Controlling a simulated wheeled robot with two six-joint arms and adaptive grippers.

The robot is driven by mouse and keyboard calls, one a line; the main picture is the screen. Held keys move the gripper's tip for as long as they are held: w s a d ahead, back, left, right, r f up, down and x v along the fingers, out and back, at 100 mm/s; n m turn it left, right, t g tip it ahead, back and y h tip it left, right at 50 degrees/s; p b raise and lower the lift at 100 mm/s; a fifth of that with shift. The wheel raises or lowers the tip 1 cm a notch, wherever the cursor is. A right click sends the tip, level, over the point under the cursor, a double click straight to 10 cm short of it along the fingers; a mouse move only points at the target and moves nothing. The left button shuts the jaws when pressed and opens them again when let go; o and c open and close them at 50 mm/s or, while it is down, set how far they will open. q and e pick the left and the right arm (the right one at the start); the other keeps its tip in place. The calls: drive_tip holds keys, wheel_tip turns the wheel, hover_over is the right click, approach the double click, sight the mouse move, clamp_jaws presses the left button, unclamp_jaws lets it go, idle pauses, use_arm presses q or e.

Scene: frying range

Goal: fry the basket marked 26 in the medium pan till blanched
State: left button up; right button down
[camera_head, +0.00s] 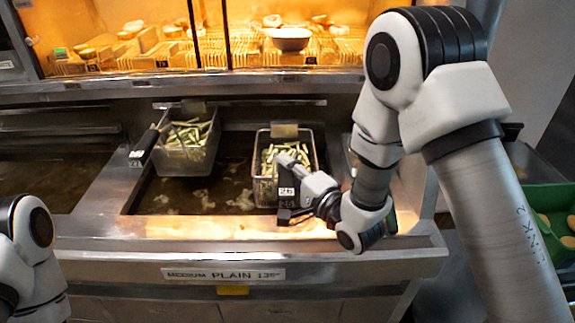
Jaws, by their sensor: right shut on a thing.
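How deep the basket sits in the oil is unclear. Only part of my left arm shows at lower left; its gripper is out of view.
A second basket (185,158) of similar sticks is at the pan's left, its handle (146,146) towards the front left. Another oil well (45,180) lies farther left. A lit shelf with food and a bowl (290,39) is behind. A green crate (548,205) stands at right.

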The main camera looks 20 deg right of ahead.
wheel_tip(320, 180, down, 15)
drive_tip(key=b, duration=1.1)
drive_tip(key=shift+s+a+f, duration=0.15)
idle(5.0)
